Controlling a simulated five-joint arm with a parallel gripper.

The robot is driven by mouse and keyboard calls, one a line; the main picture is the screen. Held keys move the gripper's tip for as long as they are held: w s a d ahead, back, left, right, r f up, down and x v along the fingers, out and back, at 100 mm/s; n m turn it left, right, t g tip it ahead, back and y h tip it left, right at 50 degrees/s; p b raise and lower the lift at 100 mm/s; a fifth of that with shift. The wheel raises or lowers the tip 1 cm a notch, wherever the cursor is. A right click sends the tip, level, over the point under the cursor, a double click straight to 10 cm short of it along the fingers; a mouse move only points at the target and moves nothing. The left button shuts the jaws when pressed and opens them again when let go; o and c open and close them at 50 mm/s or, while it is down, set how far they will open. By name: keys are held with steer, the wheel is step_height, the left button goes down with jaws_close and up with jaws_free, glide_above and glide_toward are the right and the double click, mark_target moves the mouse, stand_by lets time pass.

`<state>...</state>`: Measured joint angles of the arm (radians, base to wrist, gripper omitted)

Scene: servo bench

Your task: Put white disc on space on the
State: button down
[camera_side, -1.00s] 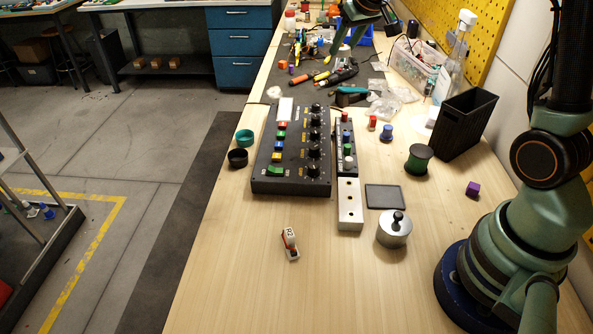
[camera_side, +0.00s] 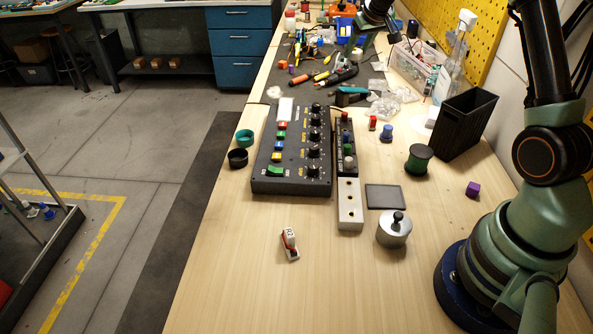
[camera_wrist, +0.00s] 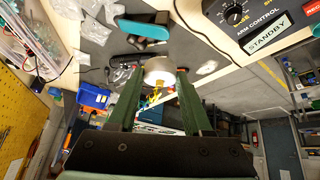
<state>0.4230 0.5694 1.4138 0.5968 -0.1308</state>
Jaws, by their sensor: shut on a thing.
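My gripper (camera_wrist: 160,84) is shut on a white disc (camera_wrist: 158,68), held between the tips of its two green fingers in the wrist view. In the side view my gripper (camera_side: 360,44) is at the top, above the cluttered far end of the bench; the disc cannot be made out there. A dark strip (camera_side: 345,132) beside the black control box (camera_side: 293,150) carries red, blue, green and white round pieces in a row. The white piece (camera_side: 348,162) is at its near end. The task line breaks off, so I cannot tell which space it names.
A metal block with holes (camera_side: 349,205), a dark square plate (camera_side: 384,196) and a lidded metal pot (camera_side: 394,230) stand near the strip. A green spool (camera_side: 418,160) and black bin (camera_side: 464,122) are at right. The near left bench is clear around a small red-and-white part (camera_side: 290,244).

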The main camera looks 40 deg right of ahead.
glide_toward(350, 107)
steer(key=f, duration=0.1)
steer(key=a+f, duration=0.1)
steer(key=f, duration=0.1)
steer(key=w+a+f, duration=0.1)
steer(key=shift+w+a+f, duration=0.1)
steer(key=shift+a+f, duration=0.05)
steer(key=shift+f, duration=0.2)
steer(key=shift+f, duration=0.2)
steer(key=shift+c, duration=1.6)
jaws_free()
steer(key=shift+r, duration=0.1)
